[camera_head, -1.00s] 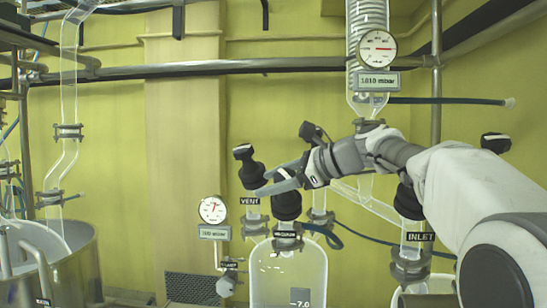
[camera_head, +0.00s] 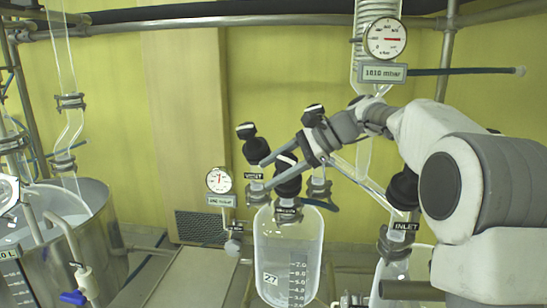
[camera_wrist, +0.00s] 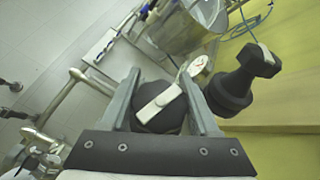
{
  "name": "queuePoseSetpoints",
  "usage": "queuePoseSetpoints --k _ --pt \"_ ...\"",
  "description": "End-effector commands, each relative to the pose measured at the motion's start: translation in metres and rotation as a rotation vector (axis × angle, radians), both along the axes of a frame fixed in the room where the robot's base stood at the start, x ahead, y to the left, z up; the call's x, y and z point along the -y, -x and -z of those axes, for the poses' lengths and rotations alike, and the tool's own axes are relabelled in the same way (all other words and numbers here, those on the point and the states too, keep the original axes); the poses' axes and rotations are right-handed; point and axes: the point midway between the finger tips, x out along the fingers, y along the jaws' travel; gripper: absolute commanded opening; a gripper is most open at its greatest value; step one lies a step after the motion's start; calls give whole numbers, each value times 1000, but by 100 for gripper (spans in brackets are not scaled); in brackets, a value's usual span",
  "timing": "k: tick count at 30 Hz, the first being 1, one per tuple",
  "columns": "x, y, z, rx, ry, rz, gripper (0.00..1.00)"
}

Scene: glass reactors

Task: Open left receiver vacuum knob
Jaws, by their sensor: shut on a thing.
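The left receiver vacuum knob (camera_head: 288,185) is black with a white stripe and stands on top of the left glass receiver (camera_head: 288,250). In the wrist view the same vacuum knob (camera_wrist: 152,120) lies between the two fingers, its white bar running diagonally. My gripper (camera_head: 278,166) reaches in from the right and is shut on the knob. Its two grey fingers also show in the wrist view (camera_wrist: 158,76), one on each side of the knob. The knob's label below it is too small to read clearly.
A black vent knob (camera_head: 254,148) stands close on the left, and the wrist view shows a black knob (camera_wrist: 240,80) beside the right finger. The inlet knob (camera_head: 403,188) is under my arm. A pressure gauge (camera_head: 219,180) hangs at left.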

Motion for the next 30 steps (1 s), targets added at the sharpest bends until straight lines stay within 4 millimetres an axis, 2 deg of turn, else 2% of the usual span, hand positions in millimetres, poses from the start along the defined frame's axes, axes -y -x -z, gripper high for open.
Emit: queuePoseSetpoints --k 16,17,18,21,22,30 --pt "1 1 2 -2 12 -19 6" --pt "1 1 2 -2 12 -19 63" --pt "1 1 2 -2 12 -19 71" --pt "1 1 2 -1 11 -18 89" --pt "1 1 1 -1 11 -18 92" --pt "1 1 0 -1 10 -18 92"
